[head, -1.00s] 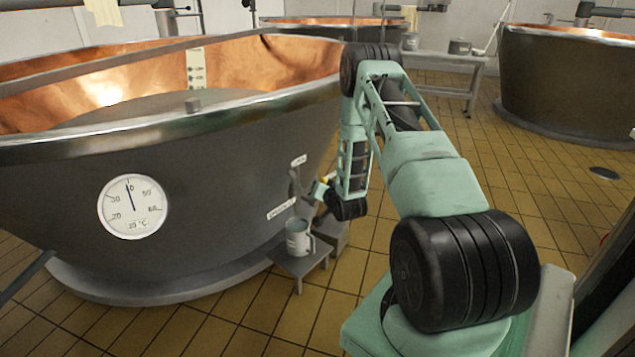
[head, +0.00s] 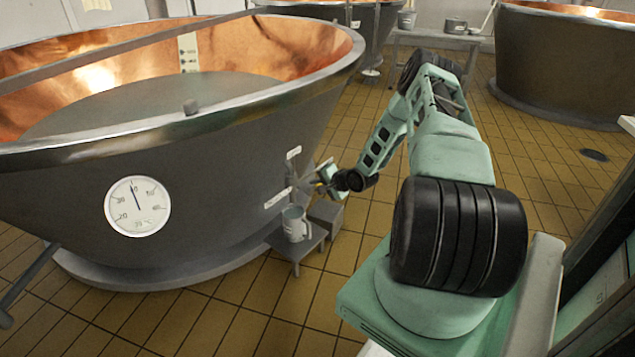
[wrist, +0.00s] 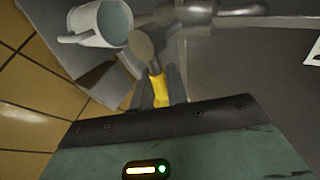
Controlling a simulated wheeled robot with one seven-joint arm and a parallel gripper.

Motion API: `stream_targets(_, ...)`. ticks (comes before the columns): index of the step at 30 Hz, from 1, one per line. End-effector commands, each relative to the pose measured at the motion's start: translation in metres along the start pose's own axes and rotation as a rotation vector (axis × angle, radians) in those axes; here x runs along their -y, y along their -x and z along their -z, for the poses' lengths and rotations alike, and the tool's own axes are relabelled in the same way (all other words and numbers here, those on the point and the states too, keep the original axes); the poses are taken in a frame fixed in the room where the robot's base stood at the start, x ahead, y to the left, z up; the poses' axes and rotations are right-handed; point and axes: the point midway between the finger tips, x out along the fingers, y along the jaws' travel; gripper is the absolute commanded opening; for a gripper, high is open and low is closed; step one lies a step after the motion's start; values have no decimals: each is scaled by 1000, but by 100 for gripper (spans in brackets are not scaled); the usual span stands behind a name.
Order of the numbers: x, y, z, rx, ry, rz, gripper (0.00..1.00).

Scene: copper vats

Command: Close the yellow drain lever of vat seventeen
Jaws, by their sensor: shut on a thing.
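The yellow lever (wrist: 158,84) shows in the wrist view as a short yellow grip on a grey metal drain valve (wrist: 148,42). My gripper (wrist: 160,94) is shut on the yellow grip, with its grey fingers beside it. In the head view my gripper (head: 324,183) is at the lower right side of the large grey vat (head: 235,180), at the drain fitting (head: 298,182). There the lever is small and mostly hidden by my gripper. The vat's number is not readable.
A metal jug (head: 294,226) stands on a low stool (head: 305,247) below the drain; it also shows in the wrist view (wrist: 112,22). A grey block (head: 328,214) is beside the stool.

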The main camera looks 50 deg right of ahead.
Motion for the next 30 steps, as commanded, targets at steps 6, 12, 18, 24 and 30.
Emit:
stream_targets(6,-4,-1,1,33,-54,-1,0)
stream_targets(12,-4,-2,0,45,-69,-2,0)
stream_targets(18,-4,-2,-1,46,-70,-2,0)
stream_targets(24,-4,-2,-1,46,-70,-2,33)
stream_targets(30,-4,-2,-1,46,-69,-1,33)
